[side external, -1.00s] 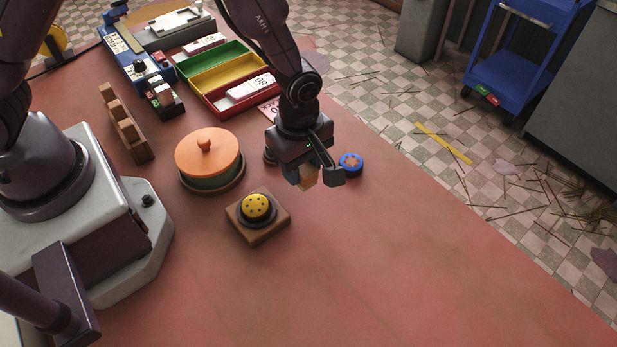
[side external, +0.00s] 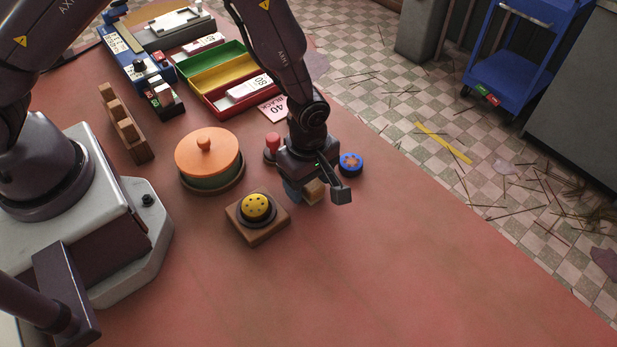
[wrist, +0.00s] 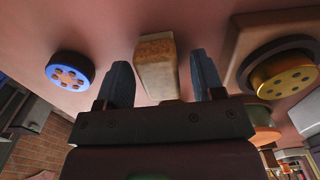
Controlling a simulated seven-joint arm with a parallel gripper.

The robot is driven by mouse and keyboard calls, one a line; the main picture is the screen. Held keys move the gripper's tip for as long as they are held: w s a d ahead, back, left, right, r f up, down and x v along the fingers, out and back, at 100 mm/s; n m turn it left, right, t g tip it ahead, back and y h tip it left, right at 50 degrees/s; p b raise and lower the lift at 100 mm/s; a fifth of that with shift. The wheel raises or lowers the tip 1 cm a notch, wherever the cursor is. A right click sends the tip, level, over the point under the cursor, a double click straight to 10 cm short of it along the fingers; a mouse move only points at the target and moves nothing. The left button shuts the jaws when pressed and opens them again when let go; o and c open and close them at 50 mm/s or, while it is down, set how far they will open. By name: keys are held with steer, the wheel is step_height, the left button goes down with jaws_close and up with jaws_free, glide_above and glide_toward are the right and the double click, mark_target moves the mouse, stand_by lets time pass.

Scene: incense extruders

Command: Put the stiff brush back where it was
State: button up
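The stiff brush, a pale block with a brown end face (wrist: 155,65), is between the two fingers of my gripper (wrist: 162,75) in the wrist view. The fingers stand apart, with a strip of table showing between the brush and the right finger. In the side view the brush (side external: 315,190) shows low beside a blue-grey fingertip, partly hidden by my gripper (side external: 304,191), close over the table. Whether its underside rests fully on the table is hidden.
A yellow button on a wooden base (side external: 258,222) stands left of my gripper, a blue round button (side external: 351,163) right. Behind are a red knob (side external: 272,146) and an orange-lidded pot (side external: 208,158). A slotted wooden rack (side external: 126,127) is farther left. The front table is clear.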

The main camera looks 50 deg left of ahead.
steer(key=shift+r, duration=0.1)
steer(key=s+a+r+m+t+h, duration=0.1)
steer(key=a+r+m, duration=0.1)
steer(key=r, duration=0.9)
steer(key=a+r+m, duration=0.2)
steer(key=r, duration=0.9)
steer(key=s+a+r+m+t+y, duration=0.1)
steer(key=s+a+r+m+t, duration=0.3)
steer(key=s+a+r+m, duration=0.5)
steer(key=shift+s+a+r+m+t, duration=0.25)
steer(key=shift+s+r+m, duration=1.15)
steer(key=shift+s+m, duration=1.1)
